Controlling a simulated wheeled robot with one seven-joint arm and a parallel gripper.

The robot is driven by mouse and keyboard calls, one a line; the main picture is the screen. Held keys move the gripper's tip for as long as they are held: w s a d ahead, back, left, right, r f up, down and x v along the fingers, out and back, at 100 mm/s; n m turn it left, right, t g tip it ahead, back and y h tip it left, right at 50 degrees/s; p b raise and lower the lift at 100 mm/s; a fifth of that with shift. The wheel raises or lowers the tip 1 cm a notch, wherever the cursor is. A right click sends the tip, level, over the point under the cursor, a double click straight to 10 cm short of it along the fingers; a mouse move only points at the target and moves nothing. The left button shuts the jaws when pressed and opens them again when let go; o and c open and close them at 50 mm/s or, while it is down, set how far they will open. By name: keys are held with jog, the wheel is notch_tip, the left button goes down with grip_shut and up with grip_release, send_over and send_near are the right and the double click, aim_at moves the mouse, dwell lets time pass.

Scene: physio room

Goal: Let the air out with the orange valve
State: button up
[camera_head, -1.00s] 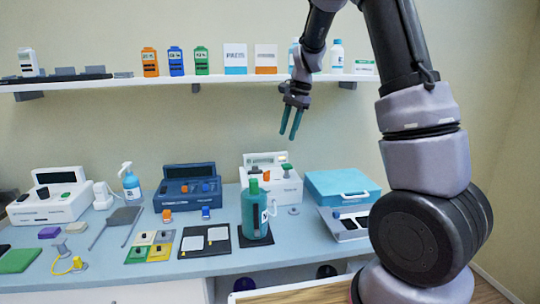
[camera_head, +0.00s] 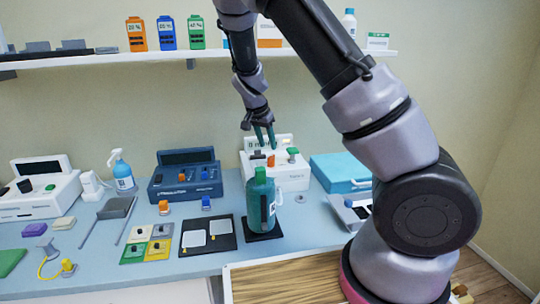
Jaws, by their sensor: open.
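A white device (camera_head: 290,178) stands against the back wall on the bench, behind a teal bottle (camera_head: 260,203). An orange valve knob (camera_head: 271,160) and a green knob (camera_head: 292,152) sit on its top. My gripper (camera_head: 264,142) points down with its teal fingers a little apart and empty. In the picture, its tips lie just above and left of the orange knob. I cannot tell whether they touch it. The bottle hides the lower left of the device.
A dark blue device (camera_head: 185,180) stands left, a blue case (camera_head: 340,172) right. A shelf (camera_head: 100,60) with bottles and cards runs above. The teal bottle stands on a black mat (camera_head: 278,232) in front. A wooden surface (camera_head: 300,280) lies at the front edge.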

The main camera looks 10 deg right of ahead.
aim_at(271, 156)
jog(key=x, duration=0.6)
jog(key=shift+f, duration=0.25)
jog(key=shift+c, duration=0.3)
jog(key=shift+d, duration=0.1)
grip_shut()
